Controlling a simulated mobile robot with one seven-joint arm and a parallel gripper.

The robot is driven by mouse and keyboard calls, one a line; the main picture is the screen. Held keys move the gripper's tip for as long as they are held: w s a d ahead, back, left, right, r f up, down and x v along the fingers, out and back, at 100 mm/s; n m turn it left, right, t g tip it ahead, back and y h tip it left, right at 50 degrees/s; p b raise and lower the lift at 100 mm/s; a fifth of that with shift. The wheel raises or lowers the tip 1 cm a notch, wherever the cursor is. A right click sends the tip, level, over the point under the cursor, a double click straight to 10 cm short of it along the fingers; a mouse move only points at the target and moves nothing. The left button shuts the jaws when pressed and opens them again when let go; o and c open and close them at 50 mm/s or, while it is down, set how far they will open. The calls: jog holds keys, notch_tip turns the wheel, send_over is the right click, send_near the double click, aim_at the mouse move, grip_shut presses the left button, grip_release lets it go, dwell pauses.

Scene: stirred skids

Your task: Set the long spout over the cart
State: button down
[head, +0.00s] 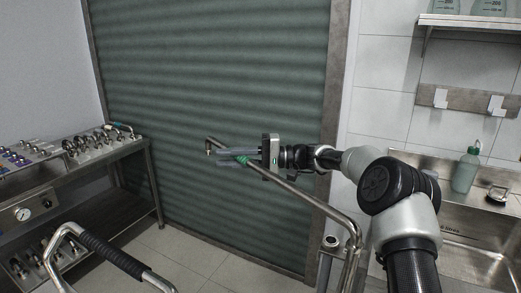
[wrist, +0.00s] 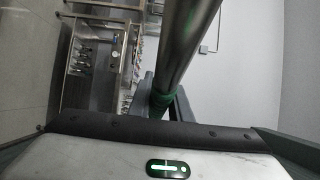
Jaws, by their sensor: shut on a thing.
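The long spout (head: 308,200) is a thin bent metal pipe with a green band. In the head view it slopes from a short down-turned tip at the upper left to a bend at the lower right, then drops out of frame. My gripper (head: 237,158) is shut on it at the green band, near the tip. In the wrist view the spout (wrist: 187,45) passes between the grey fingers (wrist: 163,100). A bent metal handle with a black grip (head: 110,257) at the lower left looks like part of the cart; the cart's body is out of view.
A steel bench (head: 152,158) with several metal fittings stands at the left. A ribbed green shutter (head: 220,70) fills the back. A sink (head: 470,225) with a green bottle (head: 466,170) is at the right. An upright metal tube (head: 330,243) stands near the spout's bend.

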jog(key=s+a+n+g+h, duration=0.2)
jog(key=s+a+n+g, duration=0.25)
jog(key=s, duration=0.75)
jog(key=s+a+n+g+h, duration=0.3)
jog(key=s+a+g, duration=0.3)
jog(key=s, duration=0.5)
jog(key=s+d+n+g+h+p, duration=0.1)
jog(key=s+h, duration=0.4)
jog(key=s, duration=0.7)
jog(key=s+d+n+g+h+p, duration=0.2)
jog(key=s+d+n+g+h, duration=0.2)
jog(key=s, duration=0.9)
jog(key=shift+s+d+n+h+p, duration=0.15)
jog(key=shift+d+n+h+p, duration=0.3)
jog(key=shift+n, duration=0.8)
jog(key=shift+d+f+g, duration=0.1)
jog(key=shift+g, duration=0.15)
jog(key=c, duration=1.6)
grip_release()
jog(key=shift+s, duration=0.15)
